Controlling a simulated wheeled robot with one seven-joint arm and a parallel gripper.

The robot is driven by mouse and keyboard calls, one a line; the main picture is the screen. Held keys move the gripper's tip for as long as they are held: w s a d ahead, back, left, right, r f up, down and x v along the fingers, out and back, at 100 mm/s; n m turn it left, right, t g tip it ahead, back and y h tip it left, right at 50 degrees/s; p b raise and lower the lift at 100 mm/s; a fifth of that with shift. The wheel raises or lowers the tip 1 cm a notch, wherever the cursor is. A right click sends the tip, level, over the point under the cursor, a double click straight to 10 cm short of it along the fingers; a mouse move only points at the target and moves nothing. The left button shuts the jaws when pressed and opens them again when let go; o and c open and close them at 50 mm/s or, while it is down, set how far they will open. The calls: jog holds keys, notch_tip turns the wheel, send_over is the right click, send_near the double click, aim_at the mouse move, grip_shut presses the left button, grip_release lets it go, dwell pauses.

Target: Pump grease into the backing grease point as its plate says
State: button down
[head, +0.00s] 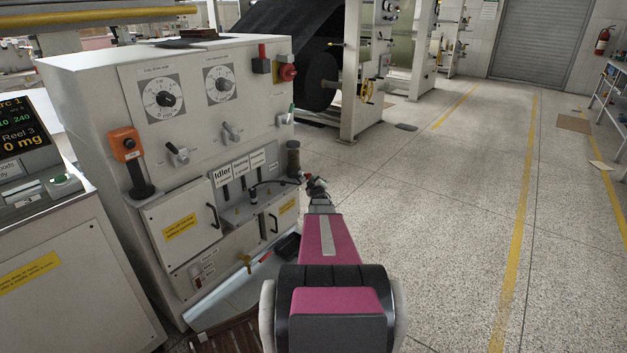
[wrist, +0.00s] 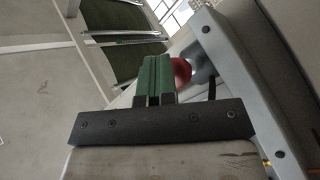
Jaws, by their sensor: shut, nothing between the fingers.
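Three white plates stand in a row on the machine's front in the head view. The left one reads Idler (head: 223,174). The middle plate (head: 241,166) seems to read Backing, and the third (head: 257,159) is too small to read surely. Dark fittings sit below them, and their small print is unreadable. My gripper (head: 310,181) is beside that edge, just below the cylinder. In the wrist view its green fingers (wrist: 154,62) are shut and empty. A red round knob (wrist: 181,73) is close behind them; contact cannot be told.
The cabinet (head: 110,95) carries two dials, toggle levers, an orange box (head: 126,144) and a red button (head: 287,72). A console (head: 70,270) stands left. The floor (head: 460,200) to the right is clear.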

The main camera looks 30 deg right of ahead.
jog(key=shift+s+d, duration=0.3)
jog(key=shift+s, duration=0.5)
jog(key=shift+s+d, duration=0.3)
jog(key=shift+s, duration=0.45)
jog(key=s, duration=0.1)
jog(key=s+d, duration=0.1)
jog(key=s, duration=0.1)
jog(key=s+d, duration=0.1)
jog(key=shift+s, duration=0.3)
jog(key=shift+a, duration=0.1)
